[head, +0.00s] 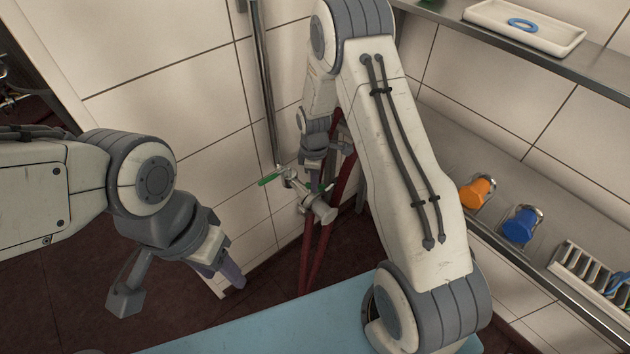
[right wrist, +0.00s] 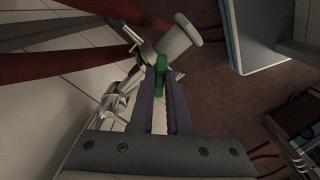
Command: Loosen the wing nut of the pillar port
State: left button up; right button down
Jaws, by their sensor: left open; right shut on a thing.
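The pillar port (head: 318,208) is a pale metal fitting with a round flanged end, low on the wall in the head view. It also shows in the right wrist view (right wrist: 178,42). A green wing nut (right wrist: 161,66) sits on it, between the fingertips of my right gripper (right wrist: 160,72). My right gripper (head: 318,172) is shut on this nut, reaching down from above; the fingers hide part of it. My left gripper (head: 228,274) is open and empty, lower left of the port and apart from it.
A green lever (head: 268,179) sticks out left of the port, beside a vertical metal pipe (head: 263,85). Dark red hoses (head: 316,250) run near the port. A light blue surface (head: 290,322) lies in front. Orange (head: 477,191) and blue (head: 520,225) caps stand on the right ledge.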

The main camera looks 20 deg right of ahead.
jog(key=n, duration=0.4)
jog(key=shift+w+r+n, duration=0.1)
jog(key=shift+n, duration=0.2)
jog(key=shift+n+p, duration=0.4)
jog(key=shift+n, duration=2.1)
jog(key=c, duration=0.9)
grip_release()
notch_tip(320, 180, up, 10)
jog(key=shift+r+b, duration=0.2)
jog(key=shift+b, duration=0.4)
jog(key=shift+a, duration=0.1)
